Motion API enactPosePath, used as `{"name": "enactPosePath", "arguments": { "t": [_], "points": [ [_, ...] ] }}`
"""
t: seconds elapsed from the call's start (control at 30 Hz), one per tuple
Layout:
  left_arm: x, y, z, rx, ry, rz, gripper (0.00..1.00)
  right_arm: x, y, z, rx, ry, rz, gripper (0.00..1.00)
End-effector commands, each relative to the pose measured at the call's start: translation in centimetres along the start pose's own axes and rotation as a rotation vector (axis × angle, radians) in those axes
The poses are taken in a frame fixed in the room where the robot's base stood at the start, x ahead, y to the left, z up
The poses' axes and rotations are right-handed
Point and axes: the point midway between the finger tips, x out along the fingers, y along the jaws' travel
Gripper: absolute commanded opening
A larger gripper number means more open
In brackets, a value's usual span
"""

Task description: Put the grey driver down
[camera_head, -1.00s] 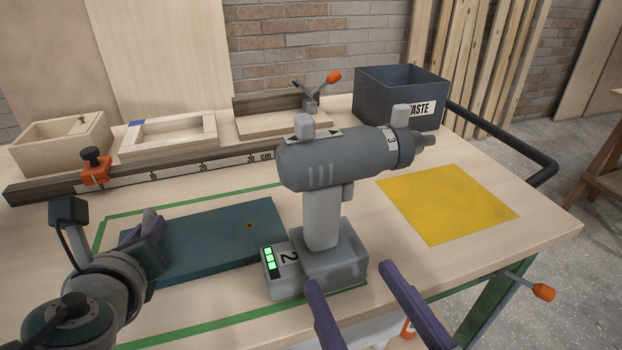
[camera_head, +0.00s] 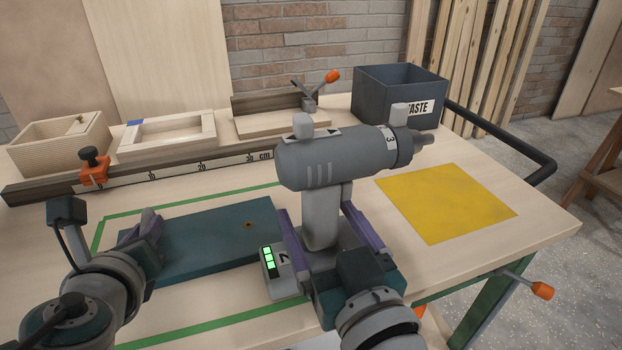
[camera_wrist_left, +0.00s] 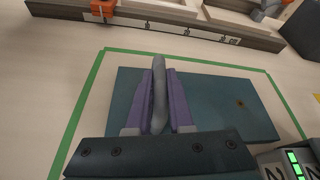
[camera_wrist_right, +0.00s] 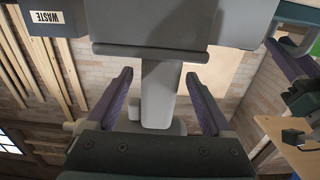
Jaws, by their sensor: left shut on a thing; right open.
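The grey driver (camera_head: 325,165) stands upright on the bench, chuck to the right, on a battery base with green lights and a "2". My right gripper (camera_head: 325,215) is open around its grip; in the right wrist view the fingers lie either side of the grip (camera_wrist_right: 158,95) with gaps. The driver's battery also shows in the left wrist view (camera_wrist_left: 290,165). My left gripper (camera_head: 150,225) is shut on a grey handle (camera_wrist_left: 160,95) at the left part of the teal board (camera_head: 215,240). Whether the handle is fixed to the board I cannot tell.
A yellow mat (camera_head: 447,202) lies clear at the right. A dark waste bin (camera_head: 395,90) stands behind it. A ruled fence with an orange clamp (camera_head: 93,168), a wooden box (camera_head: 58,145) and a wooden frame (camera_head: 168,135) are at the back left. Green tape marks the board's area.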

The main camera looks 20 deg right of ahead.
Motion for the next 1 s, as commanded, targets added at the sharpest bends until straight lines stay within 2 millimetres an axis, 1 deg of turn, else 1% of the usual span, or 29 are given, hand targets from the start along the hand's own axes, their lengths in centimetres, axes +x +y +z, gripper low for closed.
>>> {"name": "enactPosePath", "arguments": {
  "t": [0.23, 0.27, 1.0],
  "points": [
    [0.01, -0.04, 0.08, -0.001, -0.002, -0.001, 0.0, 0.25, 0.0, -0.01, 0.001, 0.0, 0.0, 0.85],
    [0.01, -0.04, 0.08, -0.001, -0.002, -0.001, 0.0, 0.24, 0.0, -0.01, 0.001, 0.0, 0.0, 0.83],
    [0.01, -0.05, 0.08, 0.0, -0.002, -0.001, 0.0, 0.2, 0.0, 0.0, 0.001, -0.001, 0.0, 0.0]
  ]
}}
